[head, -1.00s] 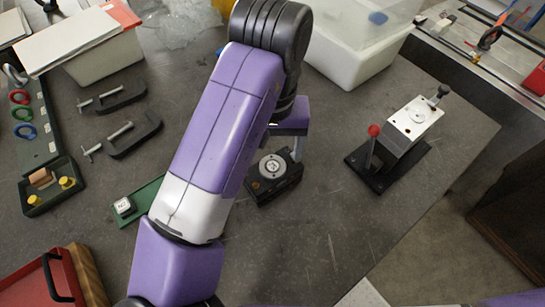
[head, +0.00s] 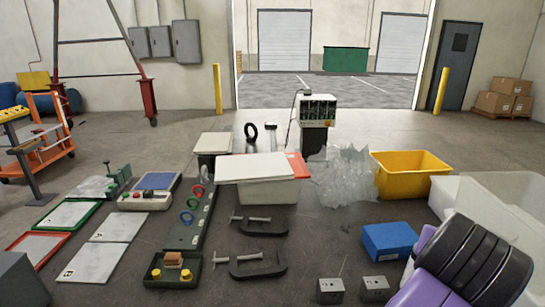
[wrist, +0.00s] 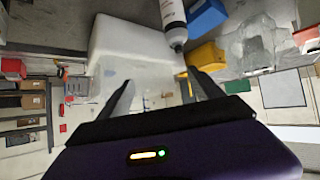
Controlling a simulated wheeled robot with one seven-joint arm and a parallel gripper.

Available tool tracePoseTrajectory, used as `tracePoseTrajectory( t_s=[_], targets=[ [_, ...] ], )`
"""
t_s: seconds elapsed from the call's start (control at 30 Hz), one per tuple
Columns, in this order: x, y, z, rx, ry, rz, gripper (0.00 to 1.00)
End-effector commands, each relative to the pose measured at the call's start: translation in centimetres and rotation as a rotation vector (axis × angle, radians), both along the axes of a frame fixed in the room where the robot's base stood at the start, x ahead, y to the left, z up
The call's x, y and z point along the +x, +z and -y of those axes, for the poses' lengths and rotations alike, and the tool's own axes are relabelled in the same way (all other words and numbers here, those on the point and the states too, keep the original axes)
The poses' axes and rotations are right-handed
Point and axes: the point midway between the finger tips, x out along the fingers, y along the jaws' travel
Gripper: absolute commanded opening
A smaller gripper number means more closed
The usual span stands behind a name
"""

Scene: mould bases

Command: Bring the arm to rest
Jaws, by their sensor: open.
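My arm (head: 465,262), purple with black ribbed rings, shows at the lower right of the head view. It is raised in front of the white tub there. My gripper (wrist: 163,92) shows only in the wrist view. Its two dark fingers are spread wide with nothing between them. The gripper end is outside the head view. The wrist view looks across the place turned on its side, with the pale tub (wrist: 125,35) beyond the fingers.
A yellow bin (head: 412,174), crumpled clear wrap (head: 348,178) and blue box (head: 388,241) stand left of my arm. Two small metal blocks (head: 331,290) (head: 375,289) are at the front. Clamps (head: 258,265) and a lidded white bin (head: 268,190) lie farther left.

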Motion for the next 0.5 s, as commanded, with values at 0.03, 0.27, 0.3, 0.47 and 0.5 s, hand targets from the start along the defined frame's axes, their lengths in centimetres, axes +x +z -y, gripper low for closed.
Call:
tracePoseTrajectory(
  t_s=[0.03, 0.27, 0.3, 0.47, 0.5],
  targets=[
    [0.6, 1.9, 1.2, -0.092, 0.003, 0.067, 0.76],
    [2.4, 9.6, 2.4, -0.421, 0.078, 0.342, 0.76],
    [2.5, 10.6, 2.1, -0.47, 0.099, 0.383, 0.76],
    [2.6, 13.2, 0.1, -0.634, 0.2, 0.521, 0.76],
    [2.5, 13.6, -0.6, -0.668, 0.229, 0.55, 0.76]
  ],
)
